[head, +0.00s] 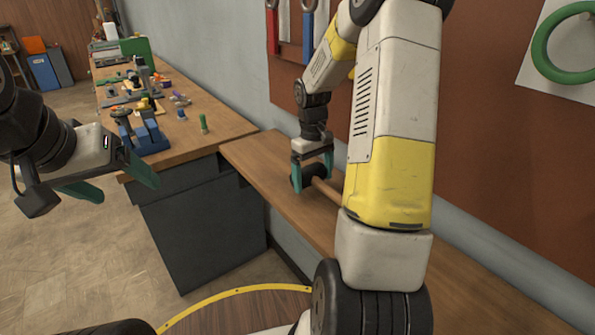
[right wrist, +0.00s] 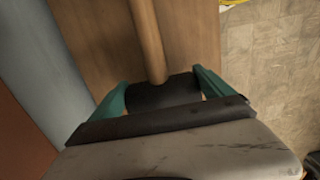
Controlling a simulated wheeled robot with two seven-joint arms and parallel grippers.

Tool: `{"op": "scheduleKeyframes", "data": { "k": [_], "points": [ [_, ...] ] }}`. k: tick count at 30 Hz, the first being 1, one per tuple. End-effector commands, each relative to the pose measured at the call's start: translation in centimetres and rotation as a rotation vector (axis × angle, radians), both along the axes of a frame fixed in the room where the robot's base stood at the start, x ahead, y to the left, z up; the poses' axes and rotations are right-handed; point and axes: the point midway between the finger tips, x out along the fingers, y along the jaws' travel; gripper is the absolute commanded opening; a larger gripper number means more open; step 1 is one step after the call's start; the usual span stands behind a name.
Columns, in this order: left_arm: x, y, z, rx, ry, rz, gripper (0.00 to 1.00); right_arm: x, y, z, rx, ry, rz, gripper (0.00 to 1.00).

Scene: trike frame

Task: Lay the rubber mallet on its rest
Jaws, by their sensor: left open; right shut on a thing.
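The rubber mallet has a black head (head: 312,172) and a round wooden handle (head: 327,190). My right gripper (head: 312,184) points down, its teal fingers shut on the mallet head, over the lower wooden bench (head: 262,158). In the right wrist view the head (right wrist: 165,94) lies between both fingers, and the handle (right wrist: 147,38) runs away from them over the wood. I cannot tell whether the mallet touches the bench. My arm hides part of the handle in the head view. No mallet rest can be made out. My left gripper (head: 122,187) is open and empty, over the floor.
A higher workbench (head: 225,128) at left carries a blue vise-like tool (head: 143,135), a green bottle-like item (head: 203,123) and several small parts. Tools hang on the brown wall panel (head: 470,150), with a green ring (head: 545,60) at right. The lower bench's near stretch looks clear.

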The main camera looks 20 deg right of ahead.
Motion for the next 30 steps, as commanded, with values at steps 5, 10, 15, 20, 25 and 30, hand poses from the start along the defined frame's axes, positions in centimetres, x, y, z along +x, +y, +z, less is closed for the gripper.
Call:
{"op": "scheduleKeyframes", "data": {
  "k": [5,10,15,20,25,30],
  "points": [
    [0.0,0.0,0.0,0.000,0.000,0.000,0.79,0.0,0.1,-2.0,0.000,-0.001,0.001,0.24],
    [0.0,0.0,0.0,0.000,0.000,0.000,0.79,0.0,0.1,-1.9,0.000,-0.002,0.001,0.24],
    [0.0,0.0,0.0,0.000,0.000,0.000,0.79,0.0,0.1,-2.3,0.000,-0.001,0.001,0.93],
    [0.0,0.0,0.0,0.000,0.000,0.000,0.79,0.0,0.1,-2.2,0.000,-0.001,0.001,1.00],
    [0.0,0.0,0.0,0.000,0.000,0.000,0.79,0.0,0.1,-2.0,0.000,-0.002,0.000,1.00],
    [0.0,0.0,0.0,0.000,0.000,0.000,0.79,0.3,0.1,0.2,-0.002,-0.005,0.000,1.00]
  ]
}}
